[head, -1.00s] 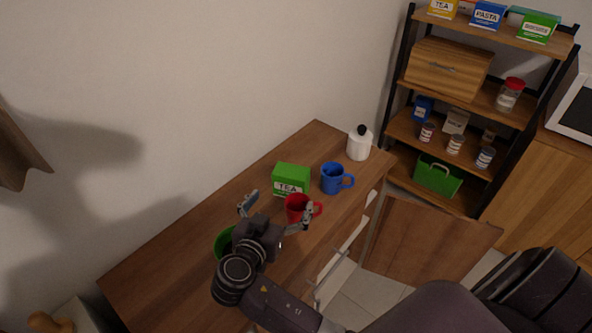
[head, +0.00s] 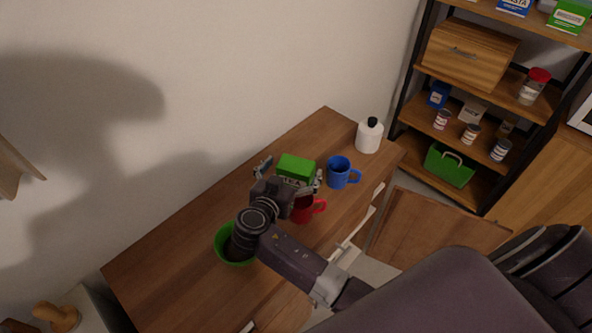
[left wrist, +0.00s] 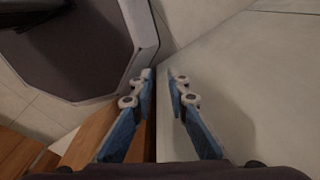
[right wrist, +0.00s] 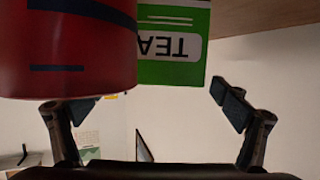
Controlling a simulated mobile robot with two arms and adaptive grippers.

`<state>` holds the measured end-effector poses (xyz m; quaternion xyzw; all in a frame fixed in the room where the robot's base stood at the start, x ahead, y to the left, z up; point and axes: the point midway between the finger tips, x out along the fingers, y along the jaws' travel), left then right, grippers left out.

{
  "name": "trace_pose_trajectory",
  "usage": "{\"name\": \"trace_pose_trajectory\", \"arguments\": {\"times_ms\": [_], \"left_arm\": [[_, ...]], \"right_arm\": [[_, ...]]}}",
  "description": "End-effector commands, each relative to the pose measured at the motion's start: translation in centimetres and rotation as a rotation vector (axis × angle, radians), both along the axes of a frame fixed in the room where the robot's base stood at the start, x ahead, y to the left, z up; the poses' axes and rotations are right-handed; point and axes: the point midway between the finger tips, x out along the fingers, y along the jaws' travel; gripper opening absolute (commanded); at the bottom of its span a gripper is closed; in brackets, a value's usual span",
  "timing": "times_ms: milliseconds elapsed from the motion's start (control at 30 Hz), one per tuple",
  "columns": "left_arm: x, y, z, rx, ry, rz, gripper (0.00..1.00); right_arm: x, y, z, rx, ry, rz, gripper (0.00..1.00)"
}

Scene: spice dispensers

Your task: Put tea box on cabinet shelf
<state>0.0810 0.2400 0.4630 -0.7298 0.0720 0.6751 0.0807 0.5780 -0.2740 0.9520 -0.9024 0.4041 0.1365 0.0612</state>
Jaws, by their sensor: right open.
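The green tea box (head: 297,167) stands on the wooden dresser top, partly hidden by my right gripper. It also shows upside down in the right wrist view (right wrist: 172,60), partly behind the red mug. My right gripper (head: 293,172) is open, its fingers to either side of the box; I cannot tell whether they touch it. In the right wrist view the space between its fingers (right wrist: 152,97) is empty. My left gripper (left wrist: 164,76) shows only in the left wrist view, its fingers close together with a narrow gap and nothing between. A shelf unit (head: 487,98) stands at the right.
The red mug (head: 303,211) is just in front of the box and gripper. A blue mug (head: 338,172) and white bottle (head: 369,137) stand to the right, a green bowl (head: 228,247) to the left. The dresser's back left is clear. The shelf unit holds jars and boxes.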

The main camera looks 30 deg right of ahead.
Motion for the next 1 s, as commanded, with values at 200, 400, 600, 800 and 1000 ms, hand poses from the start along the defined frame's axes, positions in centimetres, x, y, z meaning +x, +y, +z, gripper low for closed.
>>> {"name": "trace_pose_trajectory", "arguments": {"times_ms": [200, 400, 600, 800, 1000], "left_arm": [[0.8, -0.5, 0.8, -0.006, -0.012, 0.001, 0.15], [1.2, -0.9, 0.8, -0.010, -0.018, 0.003, 0.15], [1.2, -0.8, 0.8, -0.010, -0.018, 0.002, 0.15], [1.1, -0.8, 0.8, -0.010, -0.016, 0.002, 0.15], [1.0, -0.7, 0.8, -0.008, -0.015, 0.001, 0.15]], "right_arm": [[1.1, -1.3, -0.5, -0.001, 0.001, 0.000, 0.93], [1.1, -1.3, -0.7, 0.001, 0.001, 0.000, 0.93], [1.1, -1.3, -0.6, 0.001, 0.001, 0.000, 0.73], [1.1, -1.3, -0.6, 0.000, 0.001, 0.000, 0.51], [1.1, -1.3, -0.5, -0.001, -0.001, 0.000, 0.36]]}}
